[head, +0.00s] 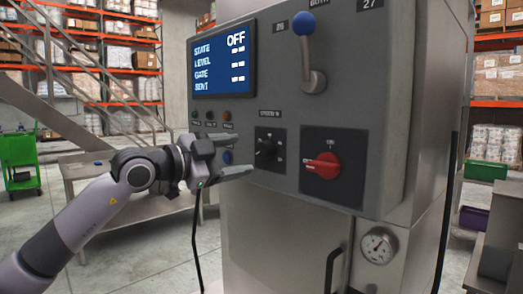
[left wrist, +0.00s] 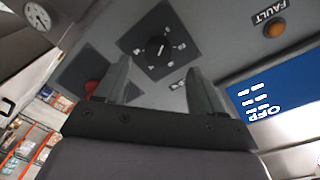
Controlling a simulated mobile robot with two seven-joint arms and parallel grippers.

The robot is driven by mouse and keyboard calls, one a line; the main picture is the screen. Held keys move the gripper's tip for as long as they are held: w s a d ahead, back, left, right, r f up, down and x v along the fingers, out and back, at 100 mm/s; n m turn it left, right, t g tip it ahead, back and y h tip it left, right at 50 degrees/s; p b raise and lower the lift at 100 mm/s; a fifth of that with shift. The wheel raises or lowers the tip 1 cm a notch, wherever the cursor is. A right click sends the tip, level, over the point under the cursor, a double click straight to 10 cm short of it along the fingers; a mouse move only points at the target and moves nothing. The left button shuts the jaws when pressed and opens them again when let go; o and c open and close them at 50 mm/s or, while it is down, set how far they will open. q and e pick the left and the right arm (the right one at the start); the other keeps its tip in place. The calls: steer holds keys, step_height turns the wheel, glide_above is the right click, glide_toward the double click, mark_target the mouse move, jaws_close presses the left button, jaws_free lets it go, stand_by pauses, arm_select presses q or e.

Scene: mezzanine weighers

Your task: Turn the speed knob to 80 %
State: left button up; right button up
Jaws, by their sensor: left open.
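The speed knob (head: 267,148) is a small black knob on a dark square plate on the grey machine panel. In the left wrist view the knob (left wrist: 157,47) shows face-on, with white scale marks around it too small to read. My left gripper (head: 242,155) is open and empty, just left of the knob in the head view, its fingers reaching toward the panel. In the left wrist view the fingertips (left wrist: 158,68) stand on either side below the knob, apart from it. My right gripper is not in view.
A red rotary switch (head: 322,166) is right of the knob. A blue button (head: 227,157) and several lamps are left of it. A blue-balled lever (head: 305,24) is above. The display (head: 224,62) reads OFF. A gauge (head: 378,246) and door handle (head: 333,270) are below.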

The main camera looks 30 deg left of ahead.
mark_target(260, 152)
arm_select(q)
steer(key=p+x, duration=0.2)
steer(key=x, duration=0.3)
steer(key=shift+d+r, duration=0.15)
steer(key=shift+w+d, duration=0.2)
steer(key=shift+w, duration=0.2)
steer(key=shift+c, duration=0.4)
steer(key=c, duration=1)
